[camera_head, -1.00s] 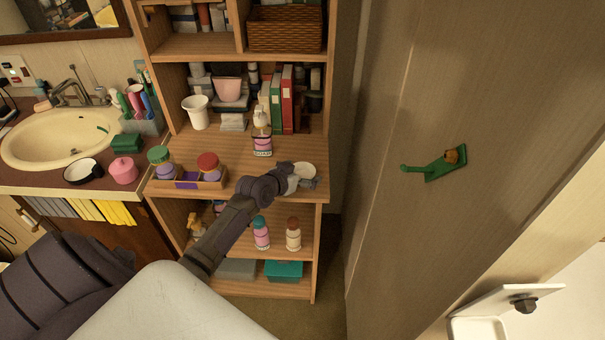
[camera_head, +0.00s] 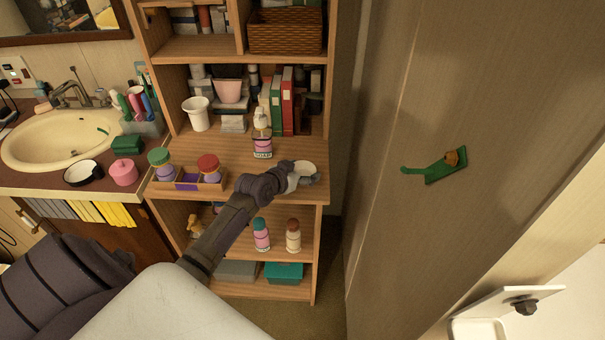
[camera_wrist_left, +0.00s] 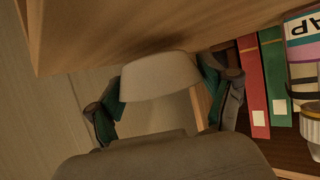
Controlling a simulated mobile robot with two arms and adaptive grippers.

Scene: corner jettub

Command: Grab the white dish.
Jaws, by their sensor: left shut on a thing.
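The white dish (camera_head: 305,168) is at the right end of the wooden shelf unit's middle surface (camera_head: 215,150). My left gripper (camera_head: 301,177) reaches it from the front left and covers part of it. In the left wrist view the dish (camera_wrist_left: 160,75) sits between the two fingers of my left gripper (camera_wrist_left: 160,92), which are shut on it, one finger at each side. I cannot tell whether the dish touches the shelf surface. My right gripper is in neither view.
A soap bottle (camera_head: 262,138) stands left of and behind the dish. Red and green binders (camera_head: 288,100) stand at the back. A wooden tray (camera_head: 190,184) with two jars is to the left.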

